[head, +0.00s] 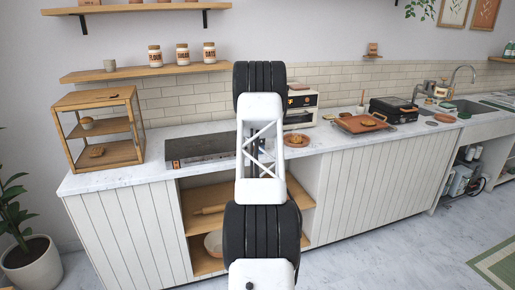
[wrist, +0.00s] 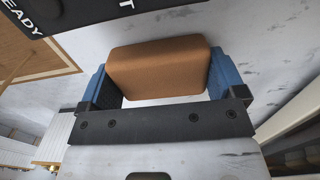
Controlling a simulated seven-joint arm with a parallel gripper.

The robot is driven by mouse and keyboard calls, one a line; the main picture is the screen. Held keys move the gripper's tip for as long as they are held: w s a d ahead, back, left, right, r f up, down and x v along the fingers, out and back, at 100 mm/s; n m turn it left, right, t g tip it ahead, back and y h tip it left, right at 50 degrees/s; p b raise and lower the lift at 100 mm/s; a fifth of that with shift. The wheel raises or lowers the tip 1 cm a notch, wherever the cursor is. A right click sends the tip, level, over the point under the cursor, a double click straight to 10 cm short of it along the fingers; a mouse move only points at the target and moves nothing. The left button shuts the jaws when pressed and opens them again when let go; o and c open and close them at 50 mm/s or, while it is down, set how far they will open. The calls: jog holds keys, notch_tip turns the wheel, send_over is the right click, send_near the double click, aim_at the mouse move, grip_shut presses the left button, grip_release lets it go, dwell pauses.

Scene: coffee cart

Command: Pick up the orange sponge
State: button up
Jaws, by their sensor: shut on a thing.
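The orange sponge (wrist: 158,70) is a rounded, brownish-orange block in the wrist view. It sits between the two blue finger pads of my gripper (wrist: 160,78), which is shut on it from its left and right sides. Pale marbled counter surface shows beyond and beside the sponge. I cannot tell whether the sponge touches the counter or is raised above it. In the head view my arm covers the middle of the picture and hides the gripper and the sponge.
In the head view, a wooden display case (head: 98,128) stands at the left and a dark cooktop (head: 200,148) beside it. A plate with food (head: 297,140), a white oven (head: 301,106), a wooden tray (head: 362,123) and a black appliance (head: 394,109) stand on the counter. A lettered dark panel (wrist: 75,12) shows in the wrist view.

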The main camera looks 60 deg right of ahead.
jog(key=shift+r, duration=1.7)
jog(key=s+a+r, duration=0.1)
jog(key=s+a, duration=0.6)
jog(key=a, duration=0.7)
jog(key=shift+s+r, duration=0.2)
jog(key=o, duration=0.5)
jog(key=shift+c, duration=0.2)
jog(key=c, duration=0.3)
jog(key=w+r, duration=0.1)
jog(key=w, duration=0.4)
jog(key=w+r, duration=0.1)
jog(key=w, duration=0.5)
jog(key=w+r, duration=0.2)
jog(key=w, duration=0.4)
jog(key=shift+d, duration=0.2)
jog(key=shift+c, duration=0.2)
jog(key=w+a+r, duration=0.1)
jog(key=w+r, duration=0.1)
jog(key=w, duration=0.6)
jog(key=w+a+r, duration=0.1)
jog(key=w+a, duration=0.1)
jog(key=w, duration=0.6)
jog(key=shift+a+r, duration=0.3)
jog(key=shift+r, duration=0.1)
